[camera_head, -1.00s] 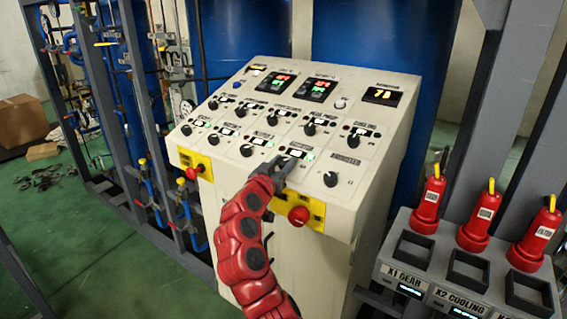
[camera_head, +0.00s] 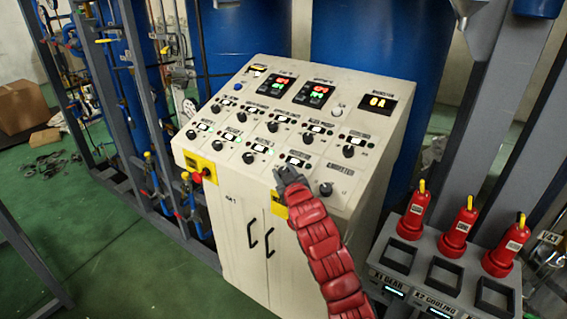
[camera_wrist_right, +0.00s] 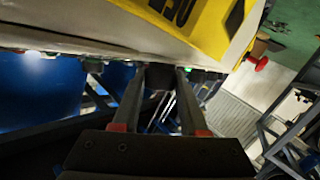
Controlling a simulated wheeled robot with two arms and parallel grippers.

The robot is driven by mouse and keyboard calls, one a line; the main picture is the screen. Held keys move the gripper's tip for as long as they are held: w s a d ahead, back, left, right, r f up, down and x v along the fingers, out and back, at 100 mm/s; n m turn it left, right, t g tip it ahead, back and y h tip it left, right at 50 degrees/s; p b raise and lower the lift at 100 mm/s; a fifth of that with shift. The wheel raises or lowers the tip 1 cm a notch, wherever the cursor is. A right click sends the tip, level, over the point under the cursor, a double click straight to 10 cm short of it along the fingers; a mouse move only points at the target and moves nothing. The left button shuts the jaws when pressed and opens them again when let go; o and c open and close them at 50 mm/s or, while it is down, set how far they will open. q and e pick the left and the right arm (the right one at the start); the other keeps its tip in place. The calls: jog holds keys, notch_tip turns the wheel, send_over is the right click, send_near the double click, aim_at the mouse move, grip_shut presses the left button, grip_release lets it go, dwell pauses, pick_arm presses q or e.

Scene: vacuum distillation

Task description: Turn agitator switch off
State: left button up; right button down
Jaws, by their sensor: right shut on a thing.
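The white sloped control panel (camera_head: 240,85) carries rows of black rotary switches; their labels are too small to read surely. My right gripper (camera_head: 283,174) is at the panel's front row, left of the last black knob (camera_head: 326,189). It covers the switch it is on, which I take to be the agitator switch. In the right wrist view the right gripper (camera_wrist_right: 159,80) has its fingers on both sides of a dark knob, the agitator switch (camera_wrist_right: 158,76), and is shut on it. My left gripper is not in view.
A red button on a yellow plate (camera_head: 196,174) sits at the panel's left front. A lit display (camera_head: 379,103) is at the upper right. Red plugs (camera_head: 462,226) stand on a rack at the right. Blue tanks (camera_head: 375,50) stand behind.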

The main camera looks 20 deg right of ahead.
jog(key=shift+y, duration=0.3)
jog(key=shift+c, duration=2.2)
grip_release()
